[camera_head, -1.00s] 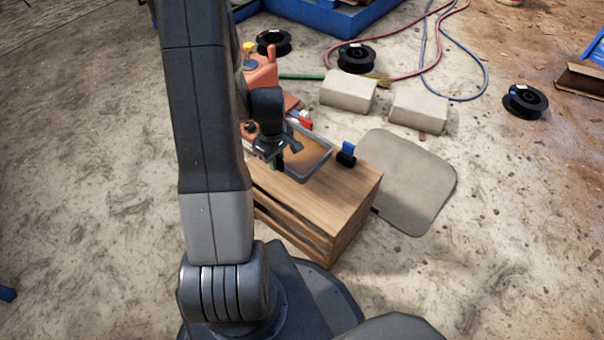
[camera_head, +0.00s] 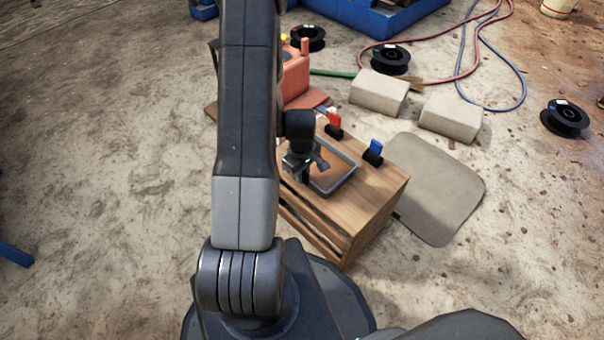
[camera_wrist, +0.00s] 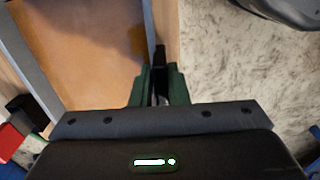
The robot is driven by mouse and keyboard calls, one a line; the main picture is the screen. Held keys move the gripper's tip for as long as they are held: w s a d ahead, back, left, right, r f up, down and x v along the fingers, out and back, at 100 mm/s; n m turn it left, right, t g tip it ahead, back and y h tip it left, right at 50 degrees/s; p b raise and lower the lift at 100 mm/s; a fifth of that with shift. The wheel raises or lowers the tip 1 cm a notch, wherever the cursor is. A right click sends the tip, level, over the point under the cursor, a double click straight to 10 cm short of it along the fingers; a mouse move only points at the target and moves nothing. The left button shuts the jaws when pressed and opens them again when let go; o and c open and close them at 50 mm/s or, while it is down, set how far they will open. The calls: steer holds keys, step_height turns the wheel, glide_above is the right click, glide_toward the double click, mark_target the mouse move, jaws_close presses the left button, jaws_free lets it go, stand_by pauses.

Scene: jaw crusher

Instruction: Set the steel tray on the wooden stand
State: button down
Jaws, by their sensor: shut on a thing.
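The steel tray (camera_head: 343,183) is a shallow grey-rimmed rectangle over the top of the wooden stand (camera_head: 381,185). Whether it rests on the wood or hangs just above cannot be told. My gripper (camera_head: 304,172) is at the tray's near left side, partly hidden by my arm. In the wrist view my gripper's green-sided fingers (camera_wrist: 160,88) are shut on the tray's rim, and the tray's grey far rim (camera_wrist: 24,52) runs down the left. The floor shows beyond the stand's edge at right.
A red clip (camera_head: 334,125) and a blue clip (camera_head: 374,153) stand on the stand top beside the tray. A red can (camera_head: 296,78) is behind. Two pale blocks (camera_head: 379,93) (camera_head: 451,117), a grey mat (camera_head: 440,190) and black spools (camera_head: 391,60) lie around.

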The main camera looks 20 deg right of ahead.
steer(key=shift+f, duration=0.1)
steer(key=c, duration=1.4)
jaws_free()
step_height(320, 180, up, 12)
steer(key=p, duration=0.4)
